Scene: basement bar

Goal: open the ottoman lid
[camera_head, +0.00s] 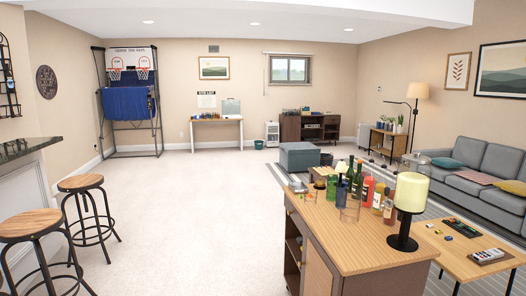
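A blue-grey box-shaped ottoman (299,156) stands on the floor past the bar cabinet, near the middle of the room. Its lid (299,147) looks closed, lying flat on top. The ottoman is far from me, and bottles on the cabinet stand close to its lower right in the picture. Neither of my grippers shows in the head view.
A wooden cabinet (345,240) with bottles and a candle lamp (410,195) stands in front, to the right. Bar stools (88,187) and a counter (25,150) are on the left. A coffee table (460,262) and grey sofa (478,170) are on the right. Open carpet (190,220) lies between.

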